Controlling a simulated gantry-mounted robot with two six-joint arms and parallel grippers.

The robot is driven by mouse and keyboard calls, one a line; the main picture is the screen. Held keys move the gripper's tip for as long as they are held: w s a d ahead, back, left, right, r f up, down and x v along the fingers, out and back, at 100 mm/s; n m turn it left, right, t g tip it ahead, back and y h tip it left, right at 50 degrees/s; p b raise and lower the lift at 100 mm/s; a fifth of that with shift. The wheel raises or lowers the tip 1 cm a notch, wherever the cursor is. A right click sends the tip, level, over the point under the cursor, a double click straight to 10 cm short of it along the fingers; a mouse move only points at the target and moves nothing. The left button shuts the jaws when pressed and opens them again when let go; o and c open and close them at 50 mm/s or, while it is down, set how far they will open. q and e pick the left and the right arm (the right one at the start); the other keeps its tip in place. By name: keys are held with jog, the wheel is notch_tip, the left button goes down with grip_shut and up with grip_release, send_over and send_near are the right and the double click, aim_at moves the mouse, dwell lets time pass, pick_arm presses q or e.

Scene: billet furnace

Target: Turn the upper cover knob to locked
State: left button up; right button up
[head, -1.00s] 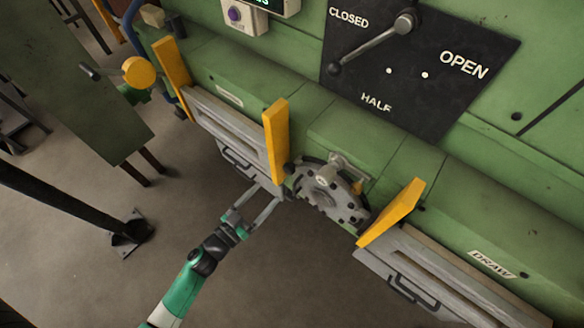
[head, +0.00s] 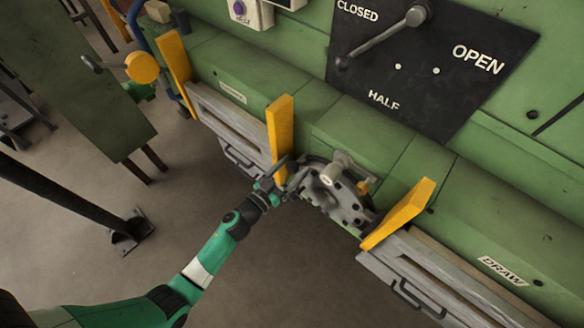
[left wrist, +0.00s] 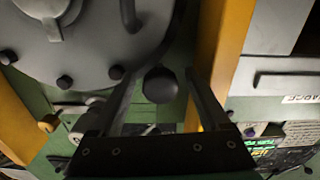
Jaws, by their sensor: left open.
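The round grey cover (head: 345,190) with bolts around its rim sits on the green furnace front, between two yellow posts; it fills the upper left of the left wrist view (left wrist: 95,38). A dark ball knob (left wrist: 160,85) shows beside its rim in the left wrist view; I take it to be the upper cover knob. My left gripper (head: 284,168) is open at the cover's left edge, and its fingers (left wrist: 160,73) appear on either side of the knob with gaps showing. In the head view the gripper mostly hides the knob. My right gripper is not in view.
A yellow post (head: 280,130) stands close to my left gripper, and another (head: 400,213) is right of the cover. Grey drawers with handles (head: 408,275) lie low on both sides. A black lever plate (head: 425,65) is above. The floor in front is clear.

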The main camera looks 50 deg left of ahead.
pick_arm(q)
grip_shut()
jog(key=shift+m, duration=0.3)
jog(key=m, duration=0.9)
jog(key=shift+a+r, duration=0.1)
jog(key=m, duration=0.4)
jog(key=shift+m, duration=2.7)
